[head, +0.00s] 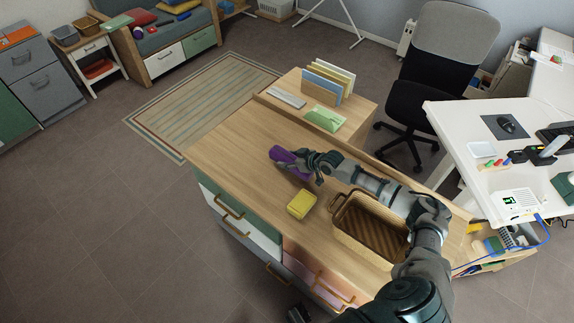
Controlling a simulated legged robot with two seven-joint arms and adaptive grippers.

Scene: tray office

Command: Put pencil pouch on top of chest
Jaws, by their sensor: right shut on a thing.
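The purple pencil pouch (284,156) is over the wooden top of the chest (240,150), which has green, white and pink drawer fronts. My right gripper (301,168) is shut on the pouch and covers part of it. I cannot tell whether the pouch touches the top. A dark part at the bottom edge looks like my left gripper (298,313); its jaws do not show clearly.
A yellow block (301,204) and a wicker basket (338,222) are on the chest top near my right arm. Upright folders (326,84), a green item (324,118) and a grey item (287,97) sit at the far end. The top's left part is clear.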

